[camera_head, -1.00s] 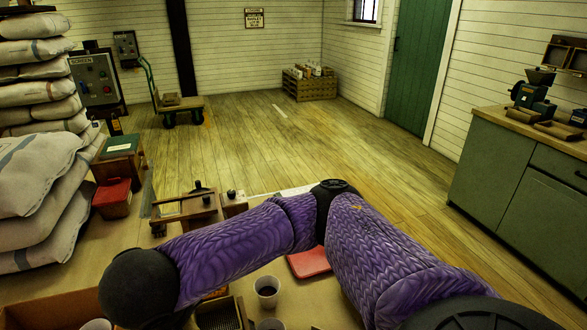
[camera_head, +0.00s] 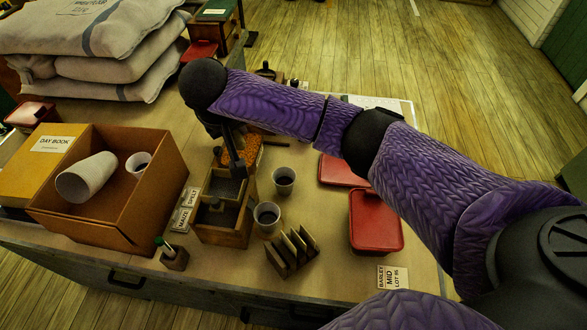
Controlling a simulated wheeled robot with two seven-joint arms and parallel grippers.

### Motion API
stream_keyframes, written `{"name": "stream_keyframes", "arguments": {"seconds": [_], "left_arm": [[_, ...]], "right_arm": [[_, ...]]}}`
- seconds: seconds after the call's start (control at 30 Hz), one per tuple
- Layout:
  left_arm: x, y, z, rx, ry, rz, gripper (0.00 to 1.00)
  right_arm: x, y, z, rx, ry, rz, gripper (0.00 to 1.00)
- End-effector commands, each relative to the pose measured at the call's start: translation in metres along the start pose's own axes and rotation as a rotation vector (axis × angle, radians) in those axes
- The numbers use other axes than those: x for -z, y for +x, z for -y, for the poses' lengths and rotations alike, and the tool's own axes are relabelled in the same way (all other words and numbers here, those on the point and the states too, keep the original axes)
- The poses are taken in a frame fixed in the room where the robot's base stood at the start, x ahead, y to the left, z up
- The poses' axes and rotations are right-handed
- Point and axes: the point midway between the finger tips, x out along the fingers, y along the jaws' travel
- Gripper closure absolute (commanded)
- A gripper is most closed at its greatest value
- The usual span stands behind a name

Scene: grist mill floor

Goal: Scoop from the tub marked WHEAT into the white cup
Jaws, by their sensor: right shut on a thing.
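My right gripper (camera_head: 232,152) points down over a wooden box with compartments (camera_head: 224,232), left of the middle. It is shut on a dark, slim thing, probably the scoop, mostly hidden by the gripper and arm. Orange grain (camera_head: 246,150) shows behind it. Two small pale cups with dark insides stand right of the box, one further back (camera_head: 284,181) and one nearer (camera_head: 267,216). Another small white cup (camera_head: 138,165) is in an open cardboard box, beside a large white container lying tilted (camera_head: 87,178). I can read no WHEAT mark. My left gripper is not in view.
Cards (camera_head: 186,210) reading MAIZE and SPELT lie left of the wooden box. A slotted wooden rack (camera_head: 292,254), a red lidded tub (camera_head: 376,222) and a BARLEY card (camera_head: 393,277) are to the right. The cardboard box (camera_head: 110,215) stands left; sacks (camera_head: 95,45) are stacked behind.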

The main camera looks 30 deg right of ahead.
Motion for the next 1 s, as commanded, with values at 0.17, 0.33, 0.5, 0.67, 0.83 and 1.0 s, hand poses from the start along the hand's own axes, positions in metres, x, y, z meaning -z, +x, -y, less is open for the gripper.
{"name": "stream_keyframes", "arguments": {"seconds": [0.17,0.33,0.5,0.67,0.83,1.0], "left_arm": [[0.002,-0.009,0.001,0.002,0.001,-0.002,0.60],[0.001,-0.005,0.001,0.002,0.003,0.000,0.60],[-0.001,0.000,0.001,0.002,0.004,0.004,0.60],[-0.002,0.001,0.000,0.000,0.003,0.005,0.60],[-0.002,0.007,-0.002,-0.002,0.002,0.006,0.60],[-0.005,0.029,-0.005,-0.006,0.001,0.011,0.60]], "right_arm": [[-0.005,0.054,-0.003,-0.003,0.012,0.016,1.00],[-0.042,0.122,-0.010,-0.002,0.005,0.016,1.00],[-0.082,0.165,-0.016,0.004,-0.014,0.006,1.00],[-0.096,0.179,-0.019,0.017,-0.019,-0.001,1.00],[-0.097,0.181,-0.027,0.212,0.065,-0.002,1.00],[-0.098,0.183,-0.031,0.416,0.147,0.002,1.00]]}}
